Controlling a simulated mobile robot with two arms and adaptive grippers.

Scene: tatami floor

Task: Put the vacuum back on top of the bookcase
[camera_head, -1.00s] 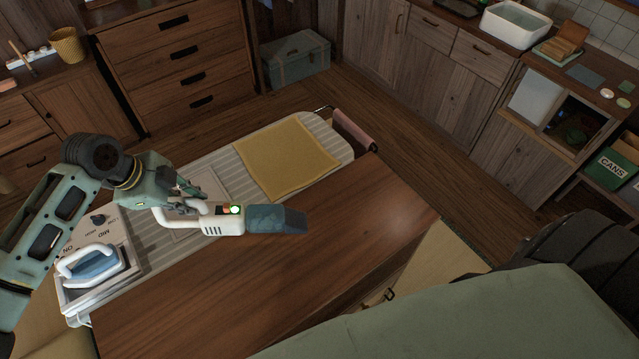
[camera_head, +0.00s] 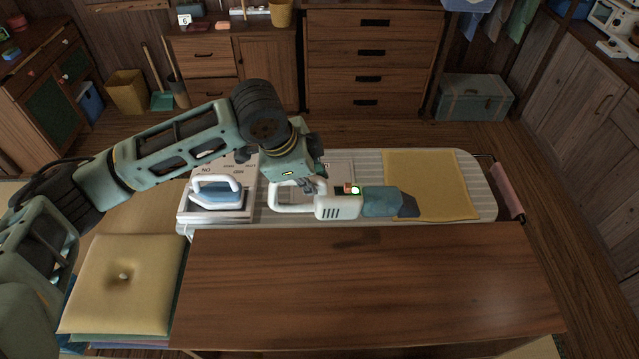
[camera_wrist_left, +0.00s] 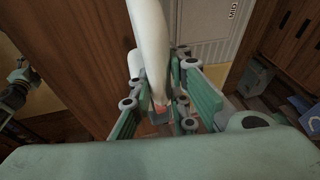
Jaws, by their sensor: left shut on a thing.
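The vacuum (camera_head: 338,207) is a white handheld with a loop handle, a green light and a blue-grey nozzle that points right. My left gripper (camera_head: 311,186) is shut on its handle and holds it level over the far edge of the brown wooden top (camera_head: 370,280), which may be the bookcase's top. In the left wrist view the white handle (camera_wrist_left: 150,45) runs between the fingers of the left gripper (camera_wrist_left: 160,100). The wooden top is bare. My right gripper is not in view.
Behind the wooden top stands an ironing board (camera_head: 480,195) with an iron (camera_head: 217,194) and a yellow cloth (camera_head: 425,180). Stacked cushions (camera_head: 125,285) lie to the left. A drawer chest (camera_head: 372,60) and a blue trunk (camera_head: 473,98) stand at the back.

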